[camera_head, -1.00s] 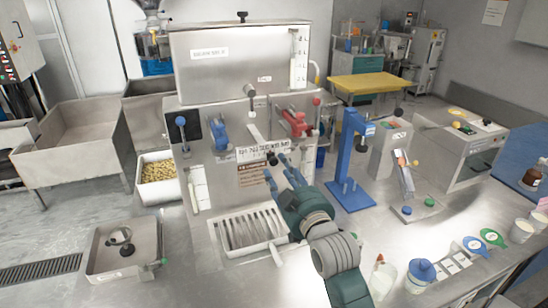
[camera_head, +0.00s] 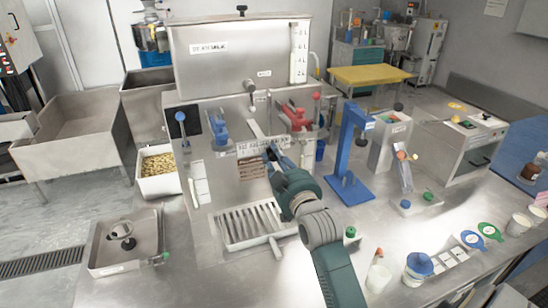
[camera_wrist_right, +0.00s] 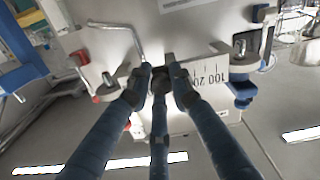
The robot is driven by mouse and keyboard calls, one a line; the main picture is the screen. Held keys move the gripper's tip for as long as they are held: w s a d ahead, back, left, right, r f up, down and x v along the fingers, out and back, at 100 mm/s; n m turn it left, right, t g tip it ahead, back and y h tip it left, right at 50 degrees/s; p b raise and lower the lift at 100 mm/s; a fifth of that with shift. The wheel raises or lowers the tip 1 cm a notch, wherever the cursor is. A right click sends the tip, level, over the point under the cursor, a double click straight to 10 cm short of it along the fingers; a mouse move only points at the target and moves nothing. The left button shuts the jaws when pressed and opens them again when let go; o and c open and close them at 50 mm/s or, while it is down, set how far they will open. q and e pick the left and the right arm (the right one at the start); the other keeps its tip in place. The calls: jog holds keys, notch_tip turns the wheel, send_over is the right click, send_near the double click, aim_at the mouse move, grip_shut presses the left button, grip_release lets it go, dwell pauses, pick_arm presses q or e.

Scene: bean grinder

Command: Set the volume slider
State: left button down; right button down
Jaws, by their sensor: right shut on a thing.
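The volume slider's pale printed scale (camera_head: 246,147) runs along the front of the steel machine. It also shows upside down in the right wrist view (camera_wrist_right: 212,77), with numbers on it. My right gripper (camera_head: 272,156) is at the right end of this scale in the head view. In the right wrist view its blue fingers (camera_wrist_right: 160,82) are closed around the small dark slider knob (camera_wrist_right: 160,78). The fingers hide most of the knob, and its exact scale reading cannot be told. My left gripper is not in view.
A blue lever (camera_head: 220,130) and a red lever (camera_head: 297,117) stand above the scale. A slotted drip tray (camera_head: 222,243) lies below. A blue press stand (camera_head: 350,190) is to the right.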

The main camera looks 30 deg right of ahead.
aim_at(259, 153)
jog(key=a, duration=0.1)
jog(key=a+p, duration=0.1)
jog(key=shift+w+a, duration=0.4)
jog(key=shift+a, duration=0.25)
jog(key=c, duration=1.6)
grip_release()
jog(key=shift+d, duration=0.1)
jog(key=shift+s, duration=0.45)
jog(key=v, duration=1.1)
jog(key=shift+s, duration=0.15)
